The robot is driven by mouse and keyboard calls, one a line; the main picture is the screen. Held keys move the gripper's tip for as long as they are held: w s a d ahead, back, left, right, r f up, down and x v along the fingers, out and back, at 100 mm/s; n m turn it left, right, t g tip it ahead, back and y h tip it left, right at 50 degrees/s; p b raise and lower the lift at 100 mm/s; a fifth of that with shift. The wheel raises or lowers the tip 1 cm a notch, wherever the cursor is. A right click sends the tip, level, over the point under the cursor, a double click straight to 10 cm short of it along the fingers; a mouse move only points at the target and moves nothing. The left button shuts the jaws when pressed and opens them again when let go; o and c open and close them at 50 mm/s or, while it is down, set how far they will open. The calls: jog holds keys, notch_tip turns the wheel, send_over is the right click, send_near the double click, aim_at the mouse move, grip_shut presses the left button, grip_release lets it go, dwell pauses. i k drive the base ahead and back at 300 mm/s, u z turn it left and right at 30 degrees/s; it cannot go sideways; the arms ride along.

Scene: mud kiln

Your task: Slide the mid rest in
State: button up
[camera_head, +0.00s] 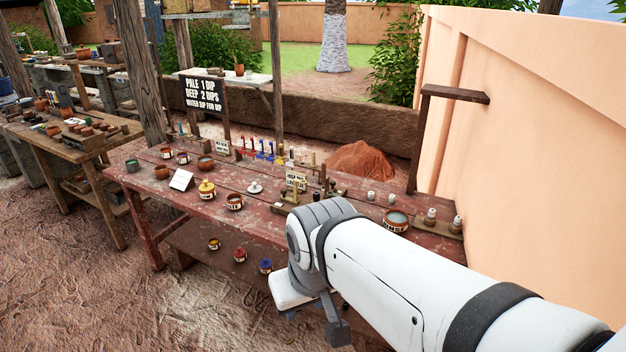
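A small wooden stand (287,208) with upright brass-coloured parts and a small lettered sign (296,181) is on the red worktable (145,205), just behind my arm. I cannot tell whether a mid rest is part of it; no part is clearly recognisable as one. My gripper (312,318) points down in front of the table's near edge, lower right of the stand and apart from it. My arm hides its far side and part of the table. I cannot tell whether its fingers are open or shut.
Bowls, a yellow lidded pot (207,189) and a white card (182,180) stand on the table's left half. A grey-filled bowl (396,220) and small jars (430,216) stand at right. Small pots (239,255) sit on the lower shelf. A tan wall (530,150) bounds the right.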

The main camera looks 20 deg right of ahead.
aim_at(333, 183)
jog(key=z, duration=0.7)
jog(key=i, duration=1.5)
jog(key=k, duration=1.45)
jog(key=u, duration=0.55)
jog(key=i, duration=0.9)
jog(key=z, duration=0.2)
